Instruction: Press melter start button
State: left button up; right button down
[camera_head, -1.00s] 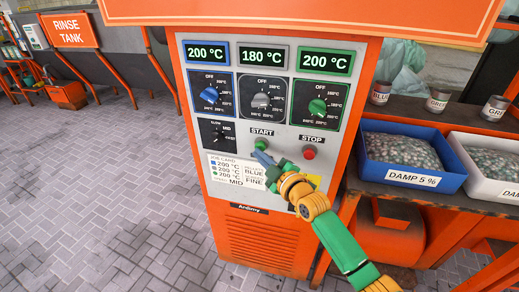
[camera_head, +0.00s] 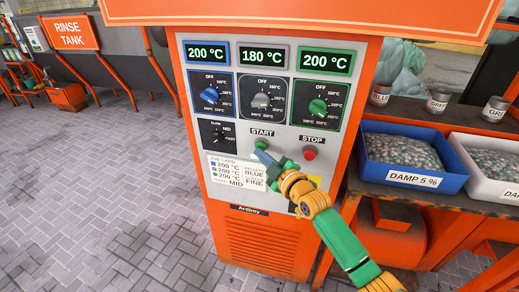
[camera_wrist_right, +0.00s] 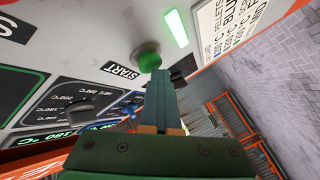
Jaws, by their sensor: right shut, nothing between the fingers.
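The green start button (camera_head: 261,145) sits under the START label on the orange melter's grey panel (camera_head: 285,120). It also shows in the right wrist view (camera_wrist_right: 149,58), just past my fingertips. My right gripper (camera_head: 262,157) is shut and empty, its tips just below the button in the head view. In the right wrist view the shut fingers (camera_wrist_right: 158,78) point at the button and overlap its lower edge; I cannot tell whether they touch it. A lit green strip (camera_wrist_right: 176,27) shows beside the button. My left gripper is not in view.
A red STOP button (camera_head: 309,154) is right of the start button. Three dials (camera_head: 262,101) and displays reading 200, 180 and 200 °C are above. A job card (camera_head: 236,172) is below left. Blue (camera_head: 370,172) and white trays of pellets stand on the right bench.

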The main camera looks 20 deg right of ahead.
jog(key=shift+s+a+p, duration=0.45)
jog(key=shift+s+p, duration=0.3)
jog(key=shift+p, duration=0.15)
jog(key=s+a+p, duration=0.2)
jog(key=s+p, duration=0.2)
jog(key=shift+a+f, duration=0.1)
jog(key=shift+a, duration=0.3)
